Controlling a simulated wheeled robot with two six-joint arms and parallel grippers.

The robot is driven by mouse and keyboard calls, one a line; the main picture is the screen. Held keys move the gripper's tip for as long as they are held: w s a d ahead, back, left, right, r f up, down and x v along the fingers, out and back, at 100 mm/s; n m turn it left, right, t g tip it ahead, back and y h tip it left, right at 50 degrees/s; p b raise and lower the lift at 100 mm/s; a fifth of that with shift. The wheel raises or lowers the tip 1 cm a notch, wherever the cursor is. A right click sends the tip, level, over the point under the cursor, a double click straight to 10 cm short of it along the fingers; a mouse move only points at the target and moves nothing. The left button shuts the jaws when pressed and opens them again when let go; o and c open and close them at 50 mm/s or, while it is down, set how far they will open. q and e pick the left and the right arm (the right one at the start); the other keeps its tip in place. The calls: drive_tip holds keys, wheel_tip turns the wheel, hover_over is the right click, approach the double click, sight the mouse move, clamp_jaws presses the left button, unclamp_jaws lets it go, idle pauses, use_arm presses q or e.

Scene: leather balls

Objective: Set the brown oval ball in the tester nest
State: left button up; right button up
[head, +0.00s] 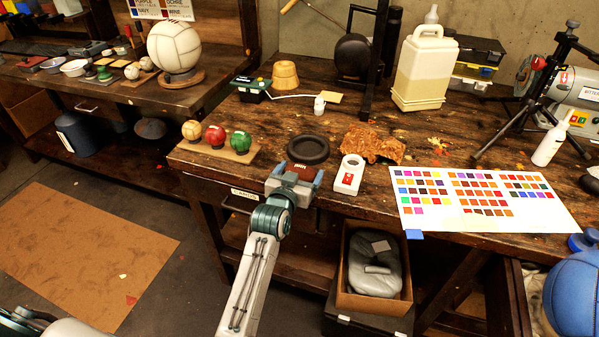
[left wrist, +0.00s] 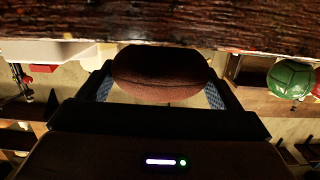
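The brown oval ball (left wrist: 160,75) sits between the two fingers of my left gripper in the left wrist view, with a finger close against each end. In the head view my left gripper (head: 298,174) is at the front edge of the workbench, and only a small brown part of the ball (head: 300,168) shows between the fingers. Just behind it is a dark round ring with a hollow middle (head: 308,149), which looks like the tester nest. The ball appears in front of the ring; the gap between them cannot be judged. My right gripper is not in view.
A white-and-red device (head: 348,175) stands right of the ring. A board with yellow, red and green balls (head: 215,148) lies to its left. A brown leather piece (head: 373,145) and a colour chart (head: 480,198) are further right. An open box (head: 375,270) sits below the bench.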

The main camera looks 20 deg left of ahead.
use_arm(q)
drive_tip(key=shift+o, duration=1.4)
drive_tip(key=shift+w+f, duration=0.1)
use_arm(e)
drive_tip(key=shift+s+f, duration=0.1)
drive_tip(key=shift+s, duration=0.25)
